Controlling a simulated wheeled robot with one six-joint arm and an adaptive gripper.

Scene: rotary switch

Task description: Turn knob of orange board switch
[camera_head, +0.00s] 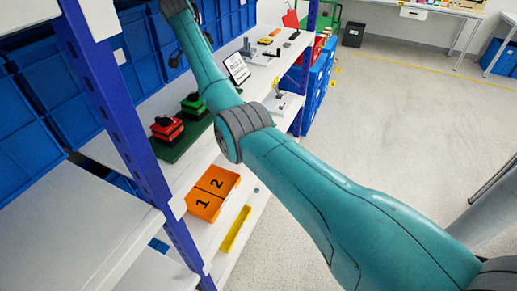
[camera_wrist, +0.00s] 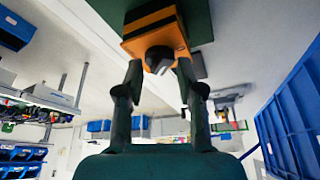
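The orange switch (camera_wrist: 155,38) shows at the top of the wrist view, an orange block with black bands, attached to a dark green board (camera_wrist: 198,18). Its dark round knob (camera_wrist: 159,60) faces my gripper. My gripper (camera_wrist: 160,70) is open, its two dark fingers spread on either side of the knob. The fingertips are close to the block; whether they touch it I cannot tell. In the head view the dark green board (camera_head: 184,149) lies on a white shelf with a red switch (camera_head: 166,129) and a green switch (camera_head: 193,105). The orange switch is not clearly seen there.
Blue bins (camera_head: 45,92) and a blue rack post (camera_head: 118,110) stand at the left. An orange tray marked 1 and 2 (camera_head: 213,193) and a yellow tray (camera_head: 235,229) lie on a lower shelf. A sign (camera_head: 236,67) stands behind my arm. The floor (camera_head: 400,130) at the right is open.

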